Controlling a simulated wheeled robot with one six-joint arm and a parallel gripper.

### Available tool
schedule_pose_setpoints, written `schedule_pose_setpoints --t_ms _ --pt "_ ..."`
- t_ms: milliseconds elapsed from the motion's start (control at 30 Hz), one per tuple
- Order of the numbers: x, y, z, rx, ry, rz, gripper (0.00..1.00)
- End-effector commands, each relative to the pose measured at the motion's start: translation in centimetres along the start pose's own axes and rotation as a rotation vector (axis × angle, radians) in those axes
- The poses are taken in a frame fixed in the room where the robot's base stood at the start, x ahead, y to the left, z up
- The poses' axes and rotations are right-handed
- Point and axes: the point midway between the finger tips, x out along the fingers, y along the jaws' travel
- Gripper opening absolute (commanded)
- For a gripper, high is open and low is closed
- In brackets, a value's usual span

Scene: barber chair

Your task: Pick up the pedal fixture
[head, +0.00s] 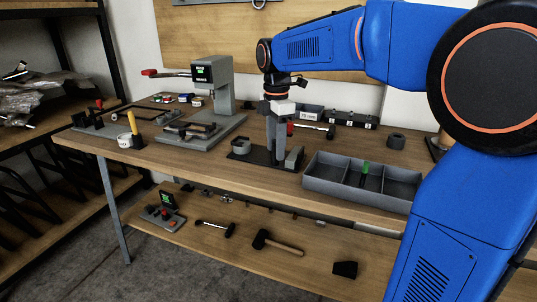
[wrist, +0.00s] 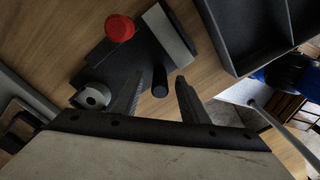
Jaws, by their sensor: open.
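The fixture below my gripper, which looks like the pedal fixture, has a dark base plate (head: 240,155), a grey ring-shaped part (head: 241,144) and a grey block (head: 294,157). In the wrist view its plate (wrist: 112,62), grey round part (wrist: 92,95), pale-topped block (wrist: 170,32) and a short dark post (wrist: 160,80) show. A red knob (wrist: 119,28) appears over the plate; how it is attached is unclear. My gripper (head: 277,160) points down over the plate's middle. In the wrist view the open fingers (wrist: 160,76) flank the post's near side, with nothing held. Contact cannot be told.
A grey divided tray (head: 335,184) stands close on the right. A dark ring (head: 396,141) and a black box (head: 350,119) lie behind. A lower shelf (head: 215,248) holds hammers.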

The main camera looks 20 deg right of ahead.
Motion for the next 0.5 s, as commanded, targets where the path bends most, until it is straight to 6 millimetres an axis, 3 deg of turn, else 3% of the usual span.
schedule_pose_setpoints --t_ms 200,467,500 --pt "2.0 0.0 0.0 0.0 0.0 0.0 0.4" --pt "2.2 0.0 0.0 0.0 0.0 0.001 0.4" --pt "2.2 0.0 0.0 0.0 0.0 0.001 0.31"
